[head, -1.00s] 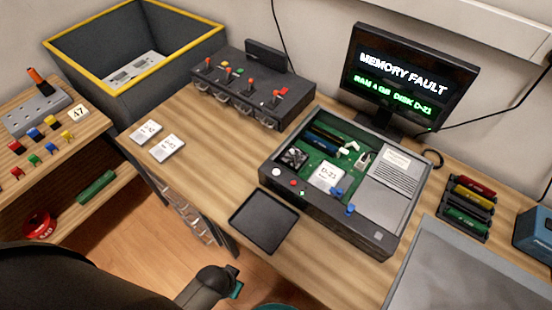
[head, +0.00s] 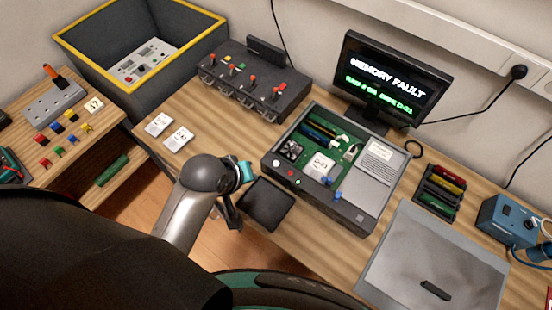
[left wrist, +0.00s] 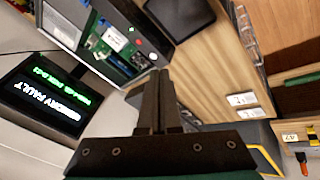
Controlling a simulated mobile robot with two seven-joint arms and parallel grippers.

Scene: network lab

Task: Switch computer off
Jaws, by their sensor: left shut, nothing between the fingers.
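The computer is an open-topped dark case (head: 358,212) on the bench, with a green board, fan and coloured modules inside. Its front face carries a white button (head: 276,162), a red button (head: 290,174) and a small lit green light (head: 298,181). The monitor (head: 395,80) behind it is lit and reads "MEMORY FAULT". My left gripper (head: 232,215) is left of the case, by the black tray, apart from the buttons. Its fingers (left wrist: 157,76) are shut and empty in the left wrist view, where the case (left wrist: 122,62) also shows. My right gripper is not in view.
A black tray (head: 266,204) lies before the case. A lever box (head: 255,85) stands behind left, and two white cards (head: 168,131) lie at left. A module rack (head: 438,192), grey mat (head: 400,262) and blue device (head: 503,222) are at right.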

